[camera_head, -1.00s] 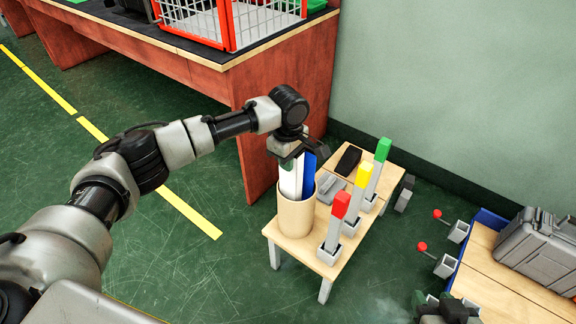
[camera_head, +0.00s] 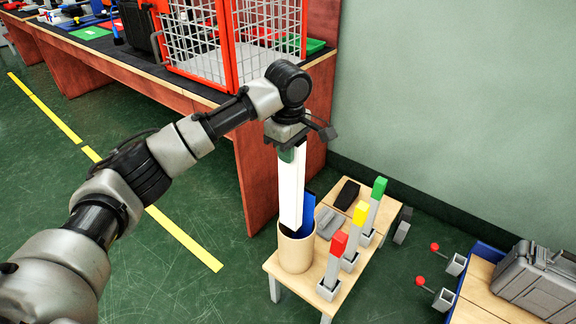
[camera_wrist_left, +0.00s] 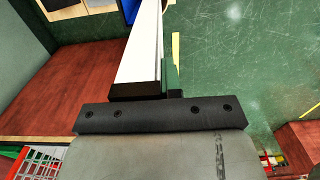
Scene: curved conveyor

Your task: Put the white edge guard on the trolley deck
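The white edge guard (camera_head: 291,190) is a long upright white bar in the head view. My left gripper (camera_head: 290,143) is shut on its top end. The guard's lower end is hidden inside or behind the rim of a round tan bin (camera_head: 296,256). In the left wrist view the guard (camera_wrist_left: 141,45) runs away from the gripper (camera_wrist_left: 160,95), its near end dark. A wooden deck with blue edging (camera_head: 487,268), perhaps the trolley deck, is at the right. My right gripper is not in view.
A blue piece (camera_head: 303,213) stands in the bin. The small wooden table (camera_head: 277,265) also holds red (camera_head: 339,243), yellow (camera_head: 360,213) and green (camera_head: 379,188) topped posts. A grey case (camera_head: 540,275) occupies part of the deck. A red wire cage (camera_head: 228,45) stands on the bench behind.

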